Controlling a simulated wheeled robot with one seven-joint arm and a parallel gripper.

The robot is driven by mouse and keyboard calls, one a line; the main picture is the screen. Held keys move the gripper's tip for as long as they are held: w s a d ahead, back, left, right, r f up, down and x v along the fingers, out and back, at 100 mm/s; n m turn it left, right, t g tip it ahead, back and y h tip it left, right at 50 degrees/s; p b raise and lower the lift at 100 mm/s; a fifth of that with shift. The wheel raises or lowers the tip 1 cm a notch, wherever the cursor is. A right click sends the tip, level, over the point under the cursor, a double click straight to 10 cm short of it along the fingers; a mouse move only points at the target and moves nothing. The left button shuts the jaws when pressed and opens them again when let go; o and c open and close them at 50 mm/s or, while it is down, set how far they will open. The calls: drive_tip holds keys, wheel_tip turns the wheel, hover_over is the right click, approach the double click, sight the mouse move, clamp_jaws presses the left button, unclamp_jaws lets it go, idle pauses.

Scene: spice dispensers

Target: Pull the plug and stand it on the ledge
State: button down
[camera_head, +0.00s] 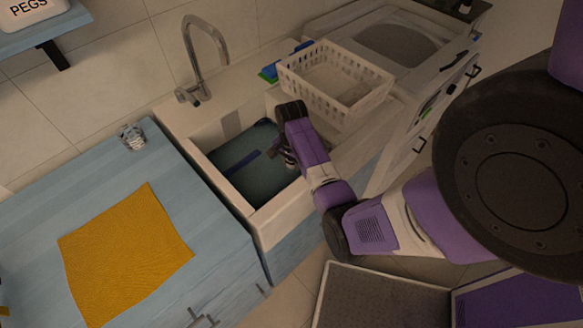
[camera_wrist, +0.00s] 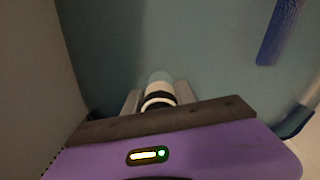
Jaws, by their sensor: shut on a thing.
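My gripper (camera_head: 273,154) reaches down into the sink (camera_head: 228,193) at its right side. In the wrist view my gripper (camera_wrist: 158,97) is shut on the plug (camera_wrist: 160,90), a small round piece with white and dark bands, between its two fingers. My fingers and wrist hide most of the plug, and I cannot tell whether it still touches the sink floor. The sink holds bluish water, with a dark blue bar (camera_head: 241,162) in it. The pale ledge (camera_head: 176,112) by the tap runs along the back of the sink.
A tall metal tap (camera_head: 190,62) stands behind the sink. A white basket (camera_head: 335,82) sits to the right, close to my wrist. A glass (camera_head: 132,137) and an orange cloth (camera_head: 124,252) are on the blue counter (camera_head: 60,205) to the left.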

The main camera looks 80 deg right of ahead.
drive_tip(key=shift+r+p, duration=1.65)
drive_tip(key=shift+p, duration=0.25)
drive_tip(key=shift+r+p, duration=1.05)
drive_tip(key=shift+p, duration=0.05)
drive_tip(key=shift+r, duration=0.85)
